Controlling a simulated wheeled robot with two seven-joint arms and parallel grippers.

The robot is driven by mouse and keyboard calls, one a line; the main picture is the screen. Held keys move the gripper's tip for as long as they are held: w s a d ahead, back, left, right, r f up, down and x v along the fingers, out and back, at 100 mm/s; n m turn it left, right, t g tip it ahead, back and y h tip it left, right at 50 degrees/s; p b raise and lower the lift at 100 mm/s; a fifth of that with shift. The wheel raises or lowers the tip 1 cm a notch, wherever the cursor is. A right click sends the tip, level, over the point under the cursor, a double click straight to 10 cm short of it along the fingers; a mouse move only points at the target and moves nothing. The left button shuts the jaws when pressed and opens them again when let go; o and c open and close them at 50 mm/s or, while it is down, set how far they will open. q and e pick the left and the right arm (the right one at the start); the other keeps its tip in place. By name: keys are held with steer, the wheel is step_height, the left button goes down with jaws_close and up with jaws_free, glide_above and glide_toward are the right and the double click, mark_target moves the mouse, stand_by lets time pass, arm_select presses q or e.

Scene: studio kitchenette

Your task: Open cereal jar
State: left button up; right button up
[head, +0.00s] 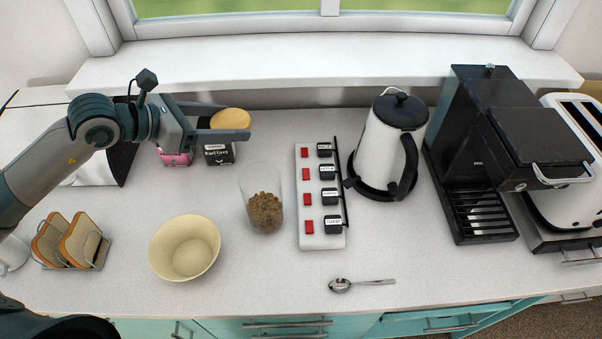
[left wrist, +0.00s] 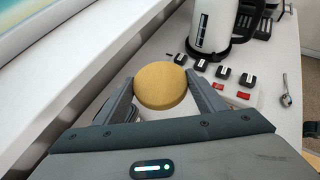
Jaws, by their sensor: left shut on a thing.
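The cereal jar (head: 265,212) is a clear glass cylinder with brown cereal in its lower part. It stands upright on the counter, and its top is uncovered. My left gripper (head: 228,126) is shut on a round tan lid (head: 231,118), held in the air behind and to the left of the jar, above the back of the counter. In the left wrist view the lid (left wrist: 160,86) sits between the two fingertips. My right gripper is not in view.
A cream bowl (head: 185,248) and a toast rack (head: 72,241) stand left of the jar. A switch panel (head: 320,240), kettle (head: 386,145) and coffee machine (head: 480,150) stand to the right. Small boxes (head: 219,154) are under the gripper. A spoon (head: 361,284) lies in front.

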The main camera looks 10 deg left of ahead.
arm_select(q)
steer(key=shift+w+d+r, duration=0.15)
steer(key=shift+r, duration=0.15)
steer(key=shift+f+p, duration=0.3)
steer(key=shift+f, duration=0.4)
step_height(320, 180, down, 12)
steer(key=p, duration=0.3)
steer(key=shift+f, duration=0.6)
step_height(320, 180, down, 3)
steer(key=shift+r+p, duration=0.1)
steer(key=shift+p, duration=0.3)
steer(key=shift+f, duration=0.35)
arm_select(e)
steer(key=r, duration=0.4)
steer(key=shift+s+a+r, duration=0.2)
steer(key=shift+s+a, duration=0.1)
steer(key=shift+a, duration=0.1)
